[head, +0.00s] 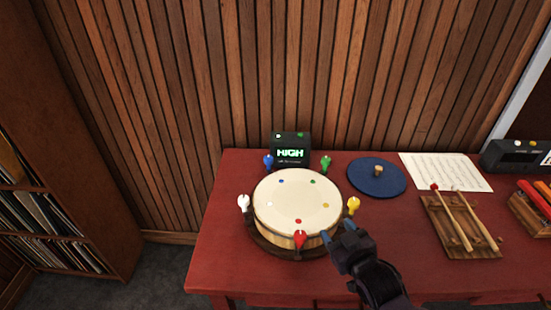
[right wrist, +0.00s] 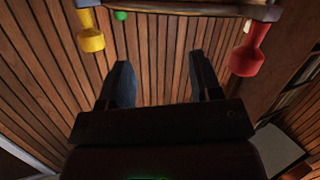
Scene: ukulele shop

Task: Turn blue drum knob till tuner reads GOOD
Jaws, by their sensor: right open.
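The drum (head: 297,205) with a cream head sits on the red table (head: 230,272). Coloured knobs stand around its rim. The blue knob (head: 268,161) is at the drum's back left, just left of the tuner. The tuner (head: 290,150) stands behind the drum and its green display reads HIGH. My right gripper (head: 335,235) is open and empty at the drum's front right, between the red knob (head: 300,238) and the yellow knob (head: 353,204). In the right wrist view, the open fingers (right wrist: 163,80) lie between the yellow knob (right wrist: 90,30) and the red knob (right wrist: 248,50). My left gripper is not in view.
A white knob (head: 243,203) and a green knob (head: 326,163) also stand on the rim. Right of the drum are a round blue pad (head: 390,183), a music sheet (head: 455,175), and a wooden rack (head: 440,220) with mallets. A bookshelf (head: 90,120) stands at left.

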